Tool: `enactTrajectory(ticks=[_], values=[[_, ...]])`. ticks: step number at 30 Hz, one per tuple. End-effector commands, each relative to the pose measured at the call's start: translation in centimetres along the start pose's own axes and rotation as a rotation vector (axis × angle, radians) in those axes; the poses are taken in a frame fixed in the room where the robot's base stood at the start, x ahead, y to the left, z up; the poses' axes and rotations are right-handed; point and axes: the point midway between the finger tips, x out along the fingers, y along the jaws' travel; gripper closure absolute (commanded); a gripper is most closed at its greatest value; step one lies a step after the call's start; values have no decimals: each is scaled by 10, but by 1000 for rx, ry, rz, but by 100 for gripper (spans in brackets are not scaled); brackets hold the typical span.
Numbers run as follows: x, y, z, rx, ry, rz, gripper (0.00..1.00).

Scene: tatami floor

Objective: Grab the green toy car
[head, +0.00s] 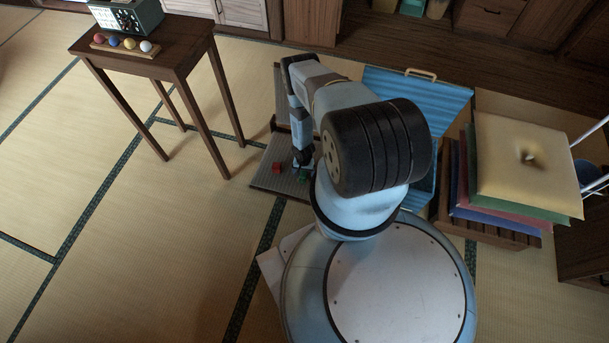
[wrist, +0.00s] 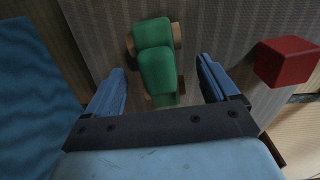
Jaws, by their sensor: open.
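The green toy car (wrist: 157,65) has a rounded green body and tan wheels. In the wrist view it lies on a grey ribbed mat, ahead of and partly between the two fingers of my gripper (wrist: 162,88). The fingers are apart and nothing is held between them. In the head view the green car (head: 303,177) is a small patch just below my gripper (head: 303,165), partly hidden by my arm.
A red block (wrist: 287,61) lies right of the car on the grey mat (head: 268,180). A blue case (head: 420,95) stands open close by. Stacked cushions (head: 520,165) are at right. A wooden table (head: 150,55) with coloured balls is at left. Tatami between is clear.

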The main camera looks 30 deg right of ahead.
Motion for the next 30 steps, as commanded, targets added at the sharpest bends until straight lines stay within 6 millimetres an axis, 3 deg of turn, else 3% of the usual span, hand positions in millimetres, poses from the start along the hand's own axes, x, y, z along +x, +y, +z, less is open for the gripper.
enactTrajectory(ticks=[5,24,30], values=[[0,0,0,0,0,0,14],[0,0,0,0,0,0,75],[-1,0,0,0,0,0,75]])
